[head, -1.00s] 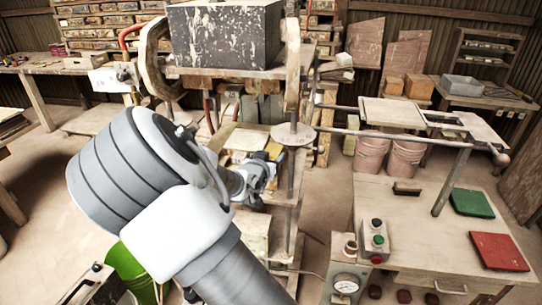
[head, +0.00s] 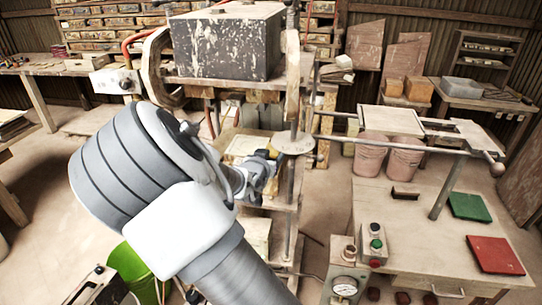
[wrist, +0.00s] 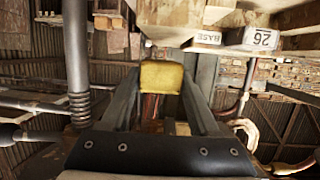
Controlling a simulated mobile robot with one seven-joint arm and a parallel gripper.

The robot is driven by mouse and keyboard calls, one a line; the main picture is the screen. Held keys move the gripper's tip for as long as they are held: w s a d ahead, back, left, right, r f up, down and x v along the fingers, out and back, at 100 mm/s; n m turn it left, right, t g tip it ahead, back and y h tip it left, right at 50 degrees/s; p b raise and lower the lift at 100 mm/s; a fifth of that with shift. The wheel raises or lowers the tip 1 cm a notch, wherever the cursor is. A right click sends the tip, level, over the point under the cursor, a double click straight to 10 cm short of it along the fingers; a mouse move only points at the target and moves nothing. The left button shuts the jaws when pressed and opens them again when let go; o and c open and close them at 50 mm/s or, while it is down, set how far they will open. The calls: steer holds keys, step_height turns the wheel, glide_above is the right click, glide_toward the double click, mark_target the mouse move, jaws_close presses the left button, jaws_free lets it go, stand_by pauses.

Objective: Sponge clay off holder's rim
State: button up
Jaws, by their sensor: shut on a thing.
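My gripper (wrist: 161,88) is shut on a yellow sponge (wrist: 161,77), which sits between the two fingertips in the wrist view. In the head view my gripper (head: 266,166) is inside the press, below the big speckled dark block (head: 226,42) and beside a post. The sponge is hard to make out there. A pale, flat, framed piece (head: 245,146), which looks like the holder, lies on the press shelf just behind and left of my gripper. My arm hides part of it. Whether the sponge touches its rim, I cannot tell.
A press post with a round plate (head: 294,143) stands close right of my gripper. A block labelled "BASE 26" (wrist: 238,38) shows at upper right in the wrist view. A control table (head: 430,240) stands to the right. A green bin (head: 135,265) stands at lower left.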

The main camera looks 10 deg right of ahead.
steer(key=s+a+p, duration=0.1)
steer(key=s+a, duration=0.2)
steer(key=s, duration=0.5)
steer(key=s+a+p, duration=0.2)
steer(key=s+a, duration=0.1)
steer(key=s, duration=0.4)
steer(key=shift+s+a, duration=0.25)
steer(key=shift+s, duration=0.1)
steer(key=shift+s, duration=0.1)
stand_by(0.5)
